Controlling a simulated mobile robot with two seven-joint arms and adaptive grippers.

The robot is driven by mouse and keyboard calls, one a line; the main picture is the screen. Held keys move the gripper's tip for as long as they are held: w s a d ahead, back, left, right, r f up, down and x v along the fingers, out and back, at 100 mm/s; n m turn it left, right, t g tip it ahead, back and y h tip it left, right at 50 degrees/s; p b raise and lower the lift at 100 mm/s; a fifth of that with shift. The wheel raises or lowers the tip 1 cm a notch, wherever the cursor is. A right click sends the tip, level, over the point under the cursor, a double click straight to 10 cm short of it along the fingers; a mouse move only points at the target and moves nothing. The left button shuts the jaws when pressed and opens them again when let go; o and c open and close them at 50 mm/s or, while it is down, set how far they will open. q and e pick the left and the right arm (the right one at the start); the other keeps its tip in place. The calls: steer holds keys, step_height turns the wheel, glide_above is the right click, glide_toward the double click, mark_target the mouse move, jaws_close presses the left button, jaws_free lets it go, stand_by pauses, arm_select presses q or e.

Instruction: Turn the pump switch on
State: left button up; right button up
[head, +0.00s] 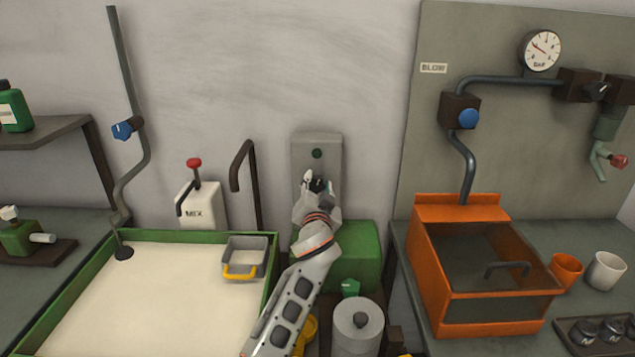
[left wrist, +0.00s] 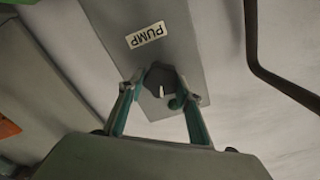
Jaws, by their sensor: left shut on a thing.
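The pump switch is a dark rotary knob (left wrist: 158,77) with a pale pointer mark, on a grey panel (left wrist: 185,50) labelled PUMP. In the head view the panel (head: 317,140) stands against the wall, with a dark green lamp (head: 317,153) above the knob. My left gripper (head: 319,184) reaches up to the panel and hides most of the knob there. In the left wrist view its two teal fingers (left wrist: 159,88) are closed around the knob, one on each side. My right gripper is not in view.
A green box (head: 352,258) stands below the panel. To the left are a green-rimmed tray (head: 180,237) and a white MIX container (head: 200,206). To the right are an orange tank (head: 460,207) and the backboard with a gauge (head: 541,50). A bent dark pipe (head: 243,170) rises left of the panel.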

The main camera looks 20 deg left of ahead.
arm_select(q)
steer(key=shift+m+p, duration=0.35)
steer(key=shift+m, duration=1.15)
steer(key=shift+m+p, duration=0.5)
steer(key=shift+m, duration=0.4)
steer(key=shift+f+m+p, duration=0.1)
steer(key=shift+m+p, duration=0.2)
steer(key=shift+m, duration=1.5)
steer(key=m, duration=0.5)
steer(key=shift+f, duration=0.15)
steer(key=shift+m, duration=0.4)
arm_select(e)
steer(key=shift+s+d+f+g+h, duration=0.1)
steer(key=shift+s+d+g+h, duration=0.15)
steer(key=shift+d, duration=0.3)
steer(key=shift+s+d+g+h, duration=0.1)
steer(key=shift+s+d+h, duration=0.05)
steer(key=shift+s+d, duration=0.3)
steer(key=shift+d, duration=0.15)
